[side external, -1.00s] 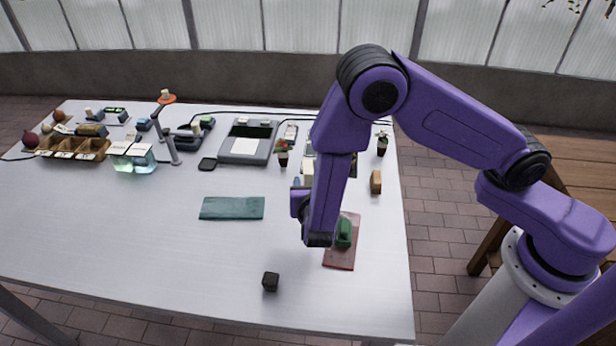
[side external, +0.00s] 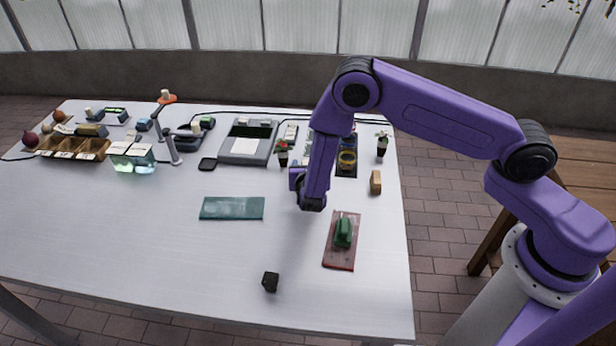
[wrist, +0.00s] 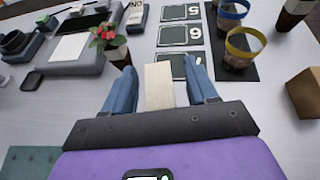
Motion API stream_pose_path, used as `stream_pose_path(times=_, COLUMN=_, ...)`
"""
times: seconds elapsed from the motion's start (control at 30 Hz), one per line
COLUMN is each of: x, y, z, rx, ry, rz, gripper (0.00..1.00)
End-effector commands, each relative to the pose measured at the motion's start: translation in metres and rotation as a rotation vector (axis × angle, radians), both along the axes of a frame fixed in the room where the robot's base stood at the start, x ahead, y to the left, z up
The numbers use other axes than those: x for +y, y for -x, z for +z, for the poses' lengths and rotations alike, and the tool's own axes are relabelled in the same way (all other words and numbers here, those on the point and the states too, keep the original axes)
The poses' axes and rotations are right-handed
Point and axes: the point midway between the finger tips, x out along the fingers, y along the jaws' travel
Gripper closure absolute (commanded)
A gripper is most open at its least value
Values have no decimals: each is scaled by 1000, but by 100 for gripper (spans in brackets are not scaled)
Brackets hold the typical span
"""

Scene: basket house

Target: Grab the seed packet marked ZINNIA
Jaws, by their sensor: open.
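No readable ZINNIA marking shows in either view. In the wrist view a pale beige, flat oblong piece (wrist: 159,86) appears between my fingers; I see no lettering on it and cannot tell if it is a seed packet. My gripper (wrist: 159,70) is open, with its two blue fingers apart on either side of that piece. I cannot tell whether they touch it. In the side view my gripper's hand (side external: 299,180) is over the right part of the table, and its fingertips are mostly hidden by my arm.
Dark numbered cards (wrist: 180,36), a yellow-rimmed pot (wrist: 243,47), a red-flowered plant (wrist: 110,45) and a tan block (wrist: 305,92) surround my gripper. A red board (side external: 340,257) bears a green object (side external: 343,233). A teal mat (side external: 232,208) and dark cube (side external: 270,281) lie left. The front table is mostly clear.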

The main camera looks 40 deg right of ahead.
Motion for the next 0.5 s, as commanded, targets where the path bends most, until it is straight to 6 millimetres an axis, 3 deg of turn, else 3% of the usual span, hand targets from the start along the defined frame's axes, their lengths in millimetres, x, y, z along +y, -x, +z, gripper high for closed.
stream_pose_path(times=0.33, x=-5, y=-7, z=-3, rx=0, ry=0, rz=1, gripper=43)
stream_pose_path(times=0.37, x=-5, y=-7, z=-3, rx=0, ry=0, rz=1, gripper=49)
stream_pose_path(times=0.5, x=-5, y=-7, z=-3, rx=0, ry=0, rz=1, gripper=95)
